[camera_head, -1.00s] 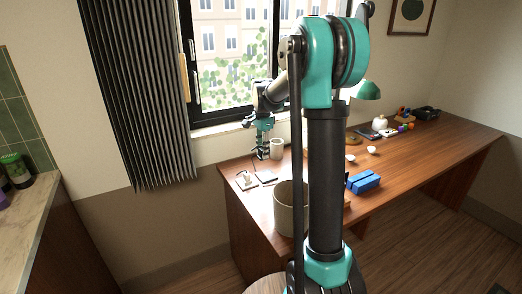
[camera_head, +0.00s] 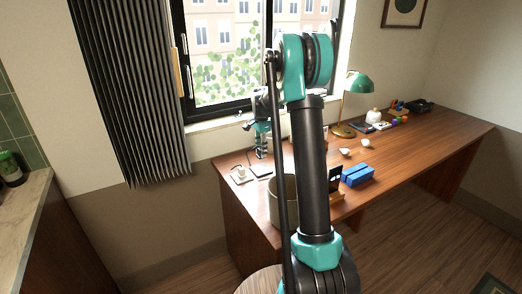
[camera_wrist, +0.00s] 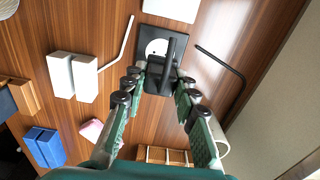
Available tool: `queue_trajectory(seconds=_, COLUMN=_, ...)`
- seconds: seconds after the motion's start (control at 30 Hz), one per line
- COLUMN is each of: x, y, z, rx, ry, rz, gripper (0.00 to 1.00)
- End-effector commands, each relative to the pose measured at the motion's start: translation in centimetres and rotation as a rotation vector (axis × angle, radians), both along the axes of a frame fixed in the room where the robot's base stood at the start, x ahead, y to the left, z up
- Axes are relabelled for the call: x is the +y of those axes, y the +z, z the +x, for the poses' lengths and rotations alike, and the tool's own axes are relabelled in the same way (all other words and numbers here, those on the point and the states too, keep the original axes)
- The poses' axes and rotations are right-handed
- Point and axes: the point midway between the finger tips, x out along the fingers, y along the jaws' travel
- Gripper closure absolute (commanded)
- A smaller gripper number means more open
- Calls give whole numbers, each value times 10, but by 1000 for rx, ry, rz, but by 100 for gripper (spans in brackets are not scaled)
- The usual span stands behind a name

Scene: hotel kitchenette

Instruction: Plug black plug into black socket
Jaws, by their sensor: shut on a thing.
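In the wrist view the black socket (camera_wrist: 149,32) is a dark square plate with a round white face, lying on the wooden desk. My gripper (camera_wrist: 162,80) is shut on the black plug (camera_wrist: 170,58), a dark piece between the fingertips. The plug overlaps the socket's lower right part in this view. I cannot tell whether it touches the socket or is in it; its pins are hidden. In the head view my gripper (camera_head: 262,151) is low over the desk's left end, and the plug is too small to make out.
A white socket (camera_wrist: 172,8) lies beside the black one. White blocks (camera_wrist: 72,75) with a white cable lie to the left, and a black cable (camera_wrist: 226,68) to the right.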

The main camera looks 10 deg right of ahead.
Motion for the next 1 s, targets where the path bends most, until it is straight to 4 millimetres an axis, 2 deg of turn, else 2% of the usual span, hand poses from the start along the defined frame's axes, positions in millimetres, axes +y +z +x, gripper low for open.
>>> queue_trajectory(seconds=0.6, x=0, y=-47, z=0, rx=0, ry=0, rz=0, gripper=97)
queue_trajectory(seconds=1.0, x=0, y=-56, z=0, rx=0, ry=0, rz=0, gripper=97)
